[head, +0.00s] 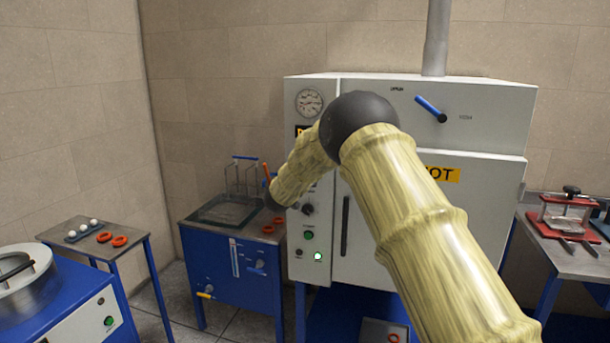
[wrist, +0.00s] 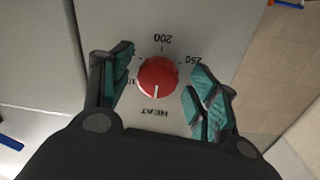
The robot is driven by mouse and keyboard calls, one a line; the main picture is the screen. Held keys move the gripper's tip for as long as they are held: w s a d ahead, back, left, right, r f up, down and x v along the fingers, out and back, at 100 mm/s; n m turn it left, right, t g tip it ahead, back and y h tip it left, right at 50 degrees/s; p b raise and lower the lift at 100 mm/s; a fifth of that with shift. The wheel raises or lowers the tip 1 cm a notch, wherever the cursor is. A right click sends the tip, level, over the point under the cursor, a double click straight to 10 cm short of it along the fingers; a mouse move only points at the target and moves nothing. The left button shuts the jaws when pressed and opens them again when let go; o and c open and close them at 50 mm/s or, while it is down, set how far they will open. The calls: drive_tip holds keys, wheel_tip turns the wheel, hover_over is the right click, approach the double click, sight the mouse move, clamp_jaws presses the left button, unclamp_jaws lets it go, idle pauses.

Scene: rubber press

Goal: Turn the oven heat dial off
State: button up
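The red oven heat dial (wrist: 157,76) sits on the pale panel in the wrist view, with "HEAT" printed below it and numbers such as 200 and 250 around it. A white mark on the dial points toward the "HEAT" label. My gripper (wrist: 160,85) is open, with one teal-padded finger on each side of the dial and a gap showing on both sides. In the head view the oven (head: 470,210) stands against the back wall. My arm crosses in front of it and hides the heat dial and my gripper there.
A blue bath (head: 235,275) with a steel top stands left of the oven. A small table (head: 75,250) with orange rings is at the far left. A steel bench (head: 585,262) with a red press is on the right. The oven has a blue lever (head: 430,108) and a handle (head: 345,225).

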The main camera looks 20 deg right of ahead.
drive_tip(key=v, duration=1.2)
drive_tip(key=shift+w, duration=0.1)
drive_tip(key=s+f+n+g+y, duration=0.15)
drive_tip(key=s+f, duration=0.25)
drive_tip(key=f, duration=0.7)
drive_tip(key=s+f+n+y, duration=0.2)
drive_tip(key=s+f+n, duration=0.15)
drive_tip(key=f, duration=0.75)
drive_tip(key=s+f+n+g+y, duration=0.2)
drive_tip(key=s+f+g+y, duration=0.15)
drive_tip(key=s+f, duration=1.35)
drive_tip(key=s+f+g+y+b, duration=0.1)
drive_tip(key=s+f+g, duration=0.1)
drive_tip(key=s+f, duration=0.8)
drive_tip(key=s+a+f+n+g+y, duration=0.1)
drive_tip(key=s+f+g, duration=0.2)
drive_tip(key=s, duration=1.4)
drive_tip(key=s+f+n+g+y, duration=0.1)
drive_tip(key=s+g, duration=0.3)
drive_tip(key=s, duration=1.4)
drive_tip(key=shift+a+f+y, duration=0.35)
drive_tip(key=shift+f+y, duration=0.15)
drive_tip(key=shift+f, duration=0.4)
